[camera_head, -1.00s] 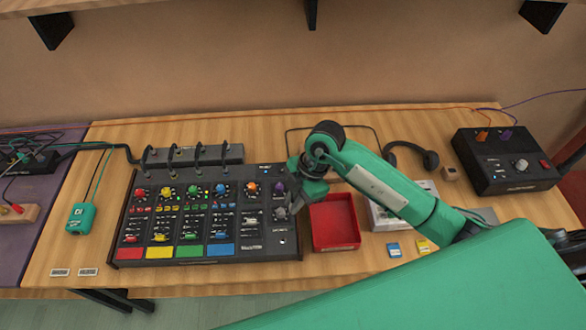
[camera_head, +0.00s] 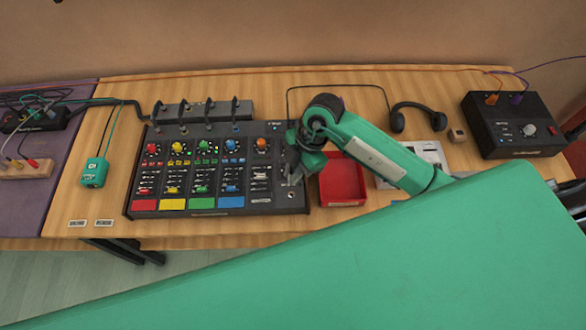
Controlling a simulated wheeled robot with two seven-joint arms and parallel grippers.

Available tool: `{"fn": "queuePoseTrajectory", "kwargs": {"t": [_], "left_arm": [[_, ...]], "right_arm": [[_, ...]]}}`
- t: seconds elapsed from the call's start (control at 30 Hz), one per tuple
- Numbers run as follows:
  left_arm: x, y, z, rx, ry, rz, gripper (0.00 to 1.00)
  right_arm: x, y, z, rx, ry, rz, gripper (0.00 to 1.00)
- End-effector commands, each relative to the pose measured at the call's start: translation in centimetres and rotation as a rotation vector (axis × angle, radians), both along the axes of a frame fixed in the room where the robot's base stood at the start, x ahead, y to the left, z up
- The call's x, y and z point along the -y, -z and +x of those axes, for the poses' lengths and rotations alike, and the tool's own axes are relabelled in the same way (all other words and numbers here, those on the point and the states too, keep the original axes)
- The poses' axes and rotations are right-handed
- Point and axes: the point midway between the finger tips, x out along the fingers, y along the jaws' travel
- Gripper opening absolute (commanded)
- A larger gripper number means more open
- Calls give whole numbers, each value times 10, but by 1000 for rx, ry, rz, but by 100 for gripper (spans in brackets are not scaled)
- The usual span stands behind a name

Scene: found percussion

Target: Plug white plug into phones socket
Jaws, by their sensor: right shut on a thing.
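My right gripper (camera_head: 293,174) is over the right side of the black mixer (camera_head: 152,207), fingers pointing down. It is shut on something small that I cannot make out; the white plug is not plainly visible. A small round socket mark (camera_head: 291,195) shows on the mixer's lower right, just in front of the fingertips; its label is too small to read. A black cable (camera_head: 335,87) loops behind my right arm towards the black headphones (camera_head: 412,117). I cannot tell whether the fingers touch the panel. My left gripper is not in view.
A red tray (camera_head: 343,202) lies right of the mixer, close to my gripper. A black box with knobs (camera_head: 512,127) stands at the far right. A teal DI box (camera_head: 95,172) and a wooden block with leads (camera_head: 26,170) are at the left. Mixer knobs stand up nearby.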

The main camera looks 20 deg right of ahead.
Motion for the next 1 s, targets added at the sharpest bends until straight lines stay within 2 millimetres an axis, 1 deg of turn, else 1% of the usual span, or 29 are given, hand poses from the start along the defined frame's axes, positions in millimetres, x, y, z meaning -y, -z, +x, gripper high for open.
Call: {"fn": "queuePoseTrajectory", "kwargs": {"t": [0.03, 0.1, 0.3, 0.43, 0.6, 1.0], "left_arm": [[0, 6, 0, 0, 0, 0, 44], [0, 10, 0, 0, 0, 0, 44], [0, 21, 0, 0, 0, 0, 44], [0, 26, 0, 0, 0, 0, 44], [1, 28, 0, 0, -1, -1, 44], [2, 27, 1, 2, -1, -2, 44]], "right_arm": [[0, 8, 0, 0, 0, 0, 0], [0, 15, 0, 0, 0, 0, 0], [0, 35, 0, -1, -1, 0, 0], [0, 44, 0, 0, 0, 0, 0], [0, 48, 0, 1, -1, 0, 0], [0, 48, 0, 1, -1, 0, 0]]}}
